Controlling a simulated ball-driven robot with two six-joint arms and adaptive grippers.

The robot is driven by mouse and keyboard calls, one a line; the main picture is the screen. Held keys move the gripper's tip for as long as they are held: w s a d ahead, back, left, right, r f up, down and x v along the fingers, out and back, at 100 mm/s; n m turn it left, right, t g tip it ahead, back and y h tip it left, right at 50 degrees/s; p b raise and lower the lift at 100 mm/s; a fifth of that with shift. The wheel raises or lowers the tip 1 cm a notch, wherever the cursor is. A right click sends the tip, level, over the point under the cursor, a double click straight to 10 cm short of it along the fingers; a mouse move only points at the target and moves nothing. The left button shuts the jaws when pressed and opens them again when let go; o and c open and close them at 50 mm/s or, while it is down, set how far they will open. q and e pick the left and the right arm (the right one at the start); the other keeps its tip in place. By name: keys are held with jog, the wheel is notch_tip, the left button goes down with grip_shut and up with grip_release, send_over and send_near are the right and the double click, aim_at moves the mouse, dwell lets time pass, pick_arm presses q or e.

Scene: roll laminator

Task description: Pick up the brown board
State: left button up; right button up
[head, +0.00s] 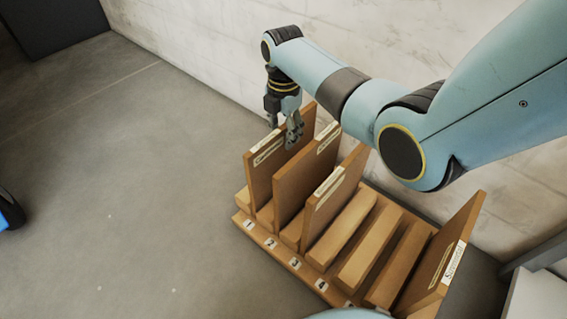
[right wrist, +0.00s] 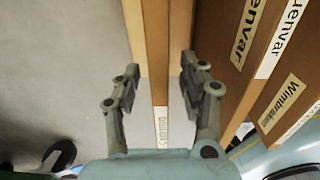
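Several brown boards stand upright in a wooden rack (head: 380,245) with numbered slots. The leftmost board (head: 262,180) stands in slot 1 and has a white name label on its edge. My right gripper (head: 284,126) is at the top of this board, with one finger on each side. In the right wrist view the open fingers (right wrist: 155,88) straddle a board edge (right wrist: 156,50), with gaps on both sides. The label on that edge is upside down and hard to read. My left gripper is not in view.
A second board (head: 292,190) and a third board (head: 325,210) stand close to the right of the first. Another board (head: 440,258) leans at the rack's right end, beyond empty slots. A pale wall (head: 210,50) rises behind the rack.

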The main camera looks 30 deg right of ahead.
grip_shut()
dwell(0.5)
